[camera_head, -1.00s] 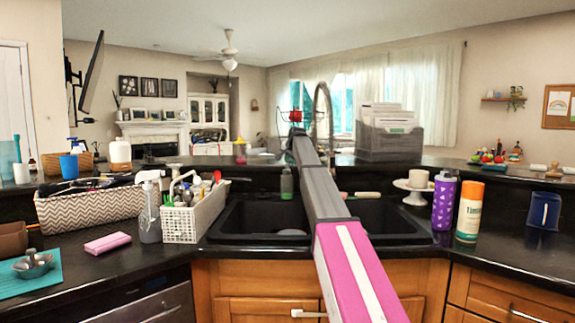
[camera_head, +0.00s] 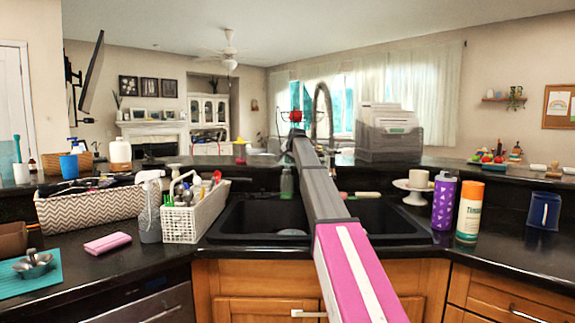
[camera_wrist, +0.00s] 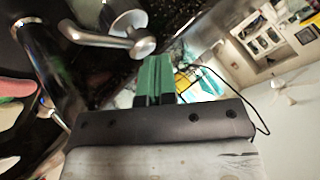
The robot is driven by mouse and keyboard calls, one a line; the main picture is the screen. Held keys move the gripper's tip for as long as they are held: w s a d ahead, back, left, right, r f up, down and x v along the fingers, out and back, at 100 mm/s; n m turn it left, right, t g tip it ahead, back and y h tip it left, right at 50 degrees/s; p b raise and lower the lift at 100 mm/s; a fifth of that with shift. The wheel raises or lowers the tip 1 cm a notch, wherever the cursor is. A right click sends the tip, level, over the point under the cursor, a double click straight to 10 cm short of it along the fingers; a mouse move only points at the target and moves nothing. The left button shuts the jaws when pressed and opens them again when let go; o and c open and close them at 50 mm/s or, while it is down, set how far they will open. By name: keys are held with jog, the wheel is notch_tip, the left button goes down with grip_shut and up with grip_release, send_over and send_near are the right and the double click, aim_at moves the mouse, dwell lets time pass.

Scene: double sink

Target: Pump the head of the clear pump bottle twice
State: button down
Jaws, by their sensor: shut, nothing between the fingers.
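A small greenish see-through bottle (camera_head: 286,184) stands upright behind the sink, just left of my arm. It looks like the clear pump bottle, but its head is too small to make out well. In the wrist view, my gripper (camera_wrist: 155,62) shows green fingers pressed together, with nothing between them. A silver curved tap fitting (camera_wrist: 120,36) is just beyond the fingers to the left. I cannot pick out the bottle in the wrist view. In the head view my arm stretches over the sink and its far end is hard to make out, so contact with the bottle cannot be told.
The double black sink (camera_head: 235,231) lies under my arm. A white caddy (camera_head: 193,222) and a spray bottle (camera_head: 150,215) stand left of it. A cake stand (camera_head: 413,195), purple bottle (camera_head: 444,204) and orange-capped bottle (camera_head: 469,212) stand right. The raised ledge (camera_head: 345,176) runs behind.

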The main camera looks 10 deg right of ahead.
jog(key=shift+r, duration=0.4)
jog(key=shift+r, duration=3)
